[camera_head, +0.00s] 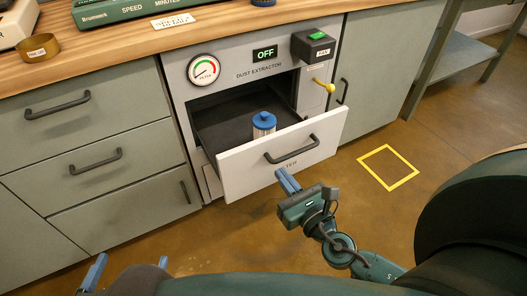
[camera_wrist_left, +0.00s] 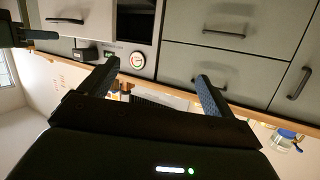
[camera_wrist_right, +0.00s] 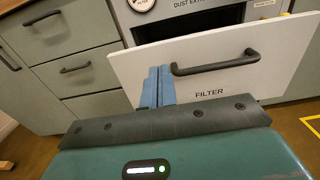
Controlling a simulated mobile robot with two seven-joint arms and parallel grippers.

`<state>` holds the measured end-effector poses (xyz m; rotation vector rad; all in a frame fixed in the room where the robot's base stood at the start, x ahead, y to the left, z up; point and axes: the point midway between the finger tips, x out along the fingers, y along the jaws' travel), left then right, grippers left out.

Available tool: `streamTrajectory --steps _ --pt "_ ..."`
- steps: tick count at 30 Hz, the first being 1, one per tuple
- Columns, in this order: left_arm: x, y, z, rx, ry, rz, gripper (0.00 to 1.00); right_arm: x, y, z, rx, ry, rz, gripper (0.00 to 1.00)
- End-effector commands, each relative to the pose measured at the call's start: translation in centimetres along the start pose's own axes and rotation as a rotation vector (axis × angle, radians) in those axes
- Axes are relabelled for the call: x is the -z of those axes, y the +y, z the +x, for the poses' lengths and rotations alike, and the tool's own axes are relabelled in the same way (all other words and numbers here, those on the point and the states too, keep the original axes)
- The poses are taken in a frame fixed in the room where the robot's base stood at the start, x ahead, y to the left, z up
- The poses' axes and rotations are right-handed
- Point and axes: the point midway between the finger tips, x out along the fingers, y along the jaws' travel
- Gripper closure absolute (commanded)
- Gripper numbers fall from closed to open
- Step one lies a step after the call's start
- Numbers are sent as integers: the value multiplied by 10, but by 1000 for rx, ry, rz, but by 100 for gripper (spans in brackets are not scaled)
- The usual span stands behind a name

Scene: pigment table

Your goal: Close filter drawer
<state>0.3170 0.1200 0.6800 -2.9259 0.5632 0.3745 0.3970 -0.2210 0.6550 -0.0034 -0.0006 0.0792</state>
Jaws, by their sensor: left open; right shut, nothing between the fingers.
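The filter drawer (camera_head: 290,165) of the dust extractor is pulled out, with a white front and a dark bar handle. A white filter cartridge with a blue top (camera_head: 263,124) stands upright inside it. My right gripper (camera_head: 287,180) is shut and empty, just in front of the drawer front below the handle. In the right wrist view its blue fingers (camera_wrist_right: 158,86) overlap the drawer front (camera_wrist_right: 225,85) left of the handle; I cannot tell whether they touch. My left gripper (camera_head: 128,272) is at the bottom left, away from the drawer. In the left wrist view its fingers (camera_wrist_left: 157,85) are spread and empty.
The extractor panel has a gauge (camera_head: 203,70), an OFF display (camera_head: 265,54), a black box with a green switch (camera_head: 313,46) and a yellow lever (camera_head: 324,85). Closed drawers (camera_head: 100,160) stand left. A yellow square (camera_head: 388,167) marks clear floor at right.

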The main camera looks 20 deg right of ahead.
Motion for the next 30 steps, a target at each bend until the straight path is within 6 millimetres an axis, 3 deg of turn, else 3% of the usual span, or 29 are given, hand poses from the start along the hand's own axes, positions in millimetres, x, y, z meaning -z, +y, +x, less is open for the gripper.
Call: streamTrajectory --steps 6,12,18,30 --pt "0 0 -4 -7 -48 -17 11 -2 0 49 2 -3 4 100" --pt "-1 1 -5 -11 -69 -24 11 -1 0 78 1 -1 3 100" --pt "-2 1 -5 -13 -75 -26 11 0 0 89 1 1 4 100" --pt "-2 1 -5 -12 -75 -27 11 0 0 90 1 0 4 100"
